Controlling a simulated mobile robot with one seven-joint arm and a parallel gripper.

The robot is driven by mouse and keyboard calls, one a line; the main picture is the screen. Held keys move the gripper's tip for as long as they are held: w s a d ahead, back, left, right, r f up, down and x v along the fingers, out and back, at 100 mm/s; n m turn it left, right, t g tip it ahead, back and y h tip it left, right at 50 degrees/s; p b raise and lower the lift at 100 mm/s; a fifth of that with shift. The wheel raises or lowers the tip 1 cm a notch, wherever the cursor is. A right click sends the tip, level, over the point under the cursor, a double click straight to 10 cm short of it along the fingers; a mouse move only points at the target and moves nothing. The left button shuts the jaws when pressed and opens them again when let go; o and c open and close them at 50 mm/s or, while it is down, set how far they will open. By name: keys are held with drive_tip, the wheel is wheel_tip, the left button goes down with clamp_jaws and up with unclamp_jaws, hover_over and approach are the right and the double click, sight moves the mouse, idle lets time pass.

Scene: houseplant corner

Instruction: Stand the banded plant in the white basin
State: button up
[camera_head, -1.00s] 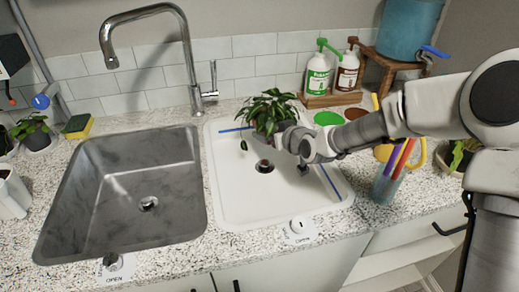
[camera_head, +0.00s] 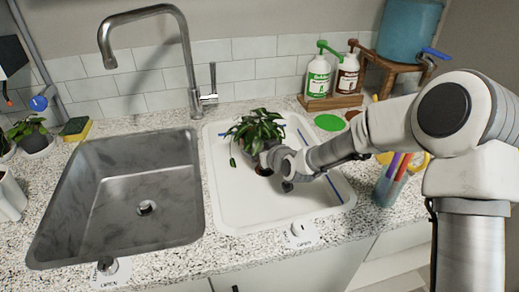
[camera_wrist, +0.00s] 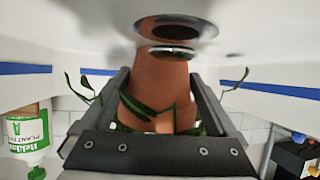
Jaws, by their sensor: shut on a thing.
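The leafy green plant (camera_head: 255,128) is over the back part of the white basin (camera_head: 240,208), near its drain (camera_head: 263,170). My gripper (camera_head: 271,157) reaches in from the right and is shut on its pot. In the wrist view the orange-brown pot (camera_wrist: 165,85) sits between the two fingers of my gripper (camera_wrist: 162,100), with leaves around it. The pot's far end is close to the drain (camera_wrist: 176,27). I cannot tell whether the pot touches the basin floor. Leaves and my gripper hide most of the pot in the head view. No band can be made out clearly.
A grey metal sink (camera_head: 125,200) with a tall faucet (camera_head: 150,50) lies left of the basin. A cup of pens (camera_head: 388,183) stands at right. The basin's front is clear.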

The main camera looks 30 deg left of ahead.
drive_tip(key=o, duration=1.5)
drive_tip(key=shift+f, duration=0.1)
drive_tip(key=shift+s+d+r, duration=0.1)
drive_tip(key=shift+d+r, duration=0.05)
drive_tip(key=shift+r, duration=0.15)
drive_tip(key=p+v, duration=0.2)
drive_tip(key=v, duration=0.9)
drive_tip(key=shift+s+d, duration=0.2)
drive_tip(key=shift+d, duration=0.05)
drive_tip(key=shift+r, duration=0.1)
